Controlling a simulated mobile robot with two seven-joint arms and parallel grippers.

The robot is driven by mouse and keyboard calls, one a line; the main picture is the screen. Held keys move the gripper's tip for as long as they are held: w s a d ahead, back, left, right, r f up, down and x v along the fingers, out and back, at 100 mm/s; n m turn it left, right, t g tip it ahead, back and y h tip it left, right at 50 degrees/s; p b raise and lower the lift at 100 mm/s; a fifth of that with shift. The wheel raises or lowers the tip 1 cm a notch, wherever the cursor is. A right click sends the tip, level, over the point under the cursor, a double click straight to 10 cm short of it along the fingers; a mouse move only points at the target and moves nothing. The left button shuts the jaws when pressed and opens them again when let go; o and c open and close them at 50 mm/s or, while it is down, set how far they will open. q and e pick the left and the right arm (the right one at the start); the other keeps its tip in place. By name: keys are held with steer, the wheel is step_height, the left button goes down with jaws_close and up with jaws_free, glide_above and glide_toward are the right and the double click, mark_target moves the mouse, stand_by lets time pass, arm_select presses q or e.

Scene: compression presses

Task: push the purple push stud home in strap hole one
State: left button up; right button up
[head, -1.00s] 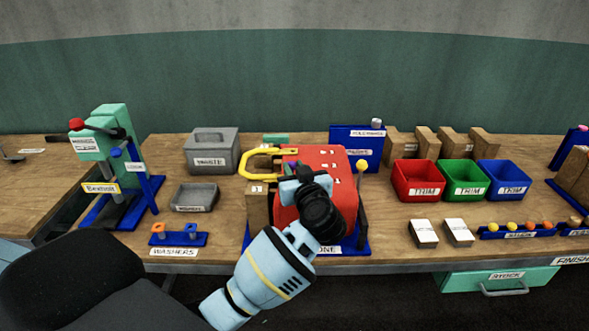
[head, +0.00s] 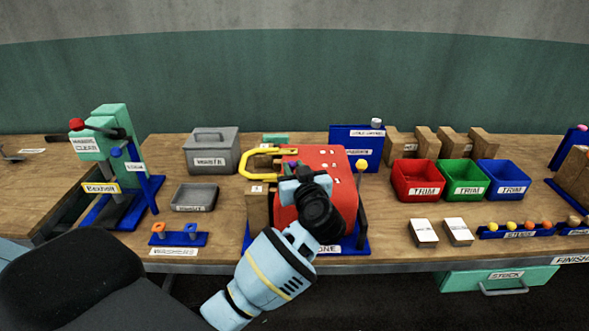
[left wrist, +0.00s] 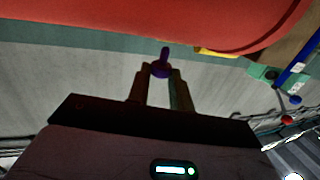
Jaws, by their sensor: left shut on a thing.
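My left gripper (head: 293,172) is shut on the purple push stud. In the left wrist view the purple push stud (left wrist: 161,69) stands between the two fingertips, its thin tip pointing up the picture towards the red surface (left wrist: 130,22). A gap seems to show between tip and red surface. In the head view the gripper is at the near left of the red strap piece (head: 338,185), and only a speck of purple shows beside the fingers. The strap's small white labels are too small to read, and I cannot tell which hole is hole one. My right gripper is not in view.
A yellow clamp frame (head: 247,165) and a wooden block (head: 257,208) stand left of the strap. Red, green and blue trim bins are further right.

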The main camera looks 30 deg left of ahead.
arm_select(q)
steer(key=shift+f, duration=1.65)
steer(key=o, duration=1)
steer(key=shift+f, duration=0.2)
